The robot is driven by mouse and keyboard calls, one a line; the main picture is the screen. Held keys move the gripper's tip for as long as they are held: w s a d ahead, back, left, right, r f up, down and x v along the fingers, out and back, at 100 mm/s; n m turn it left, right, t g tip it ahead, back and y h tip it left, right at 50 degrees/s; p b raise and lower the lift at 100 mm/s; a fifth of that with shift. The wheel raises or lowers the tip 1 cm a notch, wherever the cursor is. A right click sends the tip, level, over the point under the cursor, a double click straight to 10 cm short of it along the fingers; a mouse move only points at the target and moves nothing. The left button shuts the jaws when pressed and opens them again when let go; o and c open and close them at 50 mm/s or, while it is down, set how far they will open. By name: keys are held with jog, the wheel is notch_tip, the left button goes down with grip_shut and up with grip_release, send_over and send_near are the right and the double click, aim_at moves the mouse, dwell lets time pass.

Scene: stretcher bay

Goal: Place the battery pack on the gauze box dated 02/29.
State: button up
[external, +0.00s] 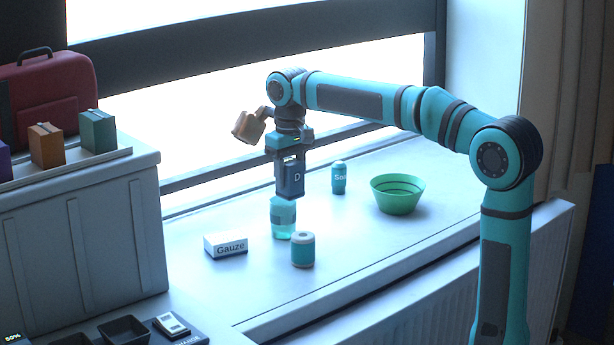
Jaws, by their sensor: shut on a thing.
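My gripper (290,160) points down above the windowsill and is shut on a dark blue block marked "D" (291,183), which looks like the battery pack. The block is upright, directly above or in front of a translucent teal cup (283,222); I cannot tell whether they touch. A white box labelled "Gauze" (226,247) lies on the sill, left of and below the held block in the picture. No date is readable on it. It is the only gauze box that I can make out.
A teal-and-white canister (303,252) stands right of the cup. A teal bottle (338,178) and a green bowl (397,197) stand farther right. A grey cabinet (80,235) borders the sill at left.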

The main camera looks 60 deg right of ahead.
jog(key=w+a+r, duration=0.1)
jog(key=w+a, duration=0.2)
jog(key=a, duration=0.4)
jog(key=w+a+r, duration=0.1)
jog(key=w+a, duration=0.3)
jog(key=a, duration=0.2)
send_over(244, 250)
jog(key=shift+f, duration=5.05)
jog(key=shift+f, duration=0.1)
jog(key=o, duration=1.3)
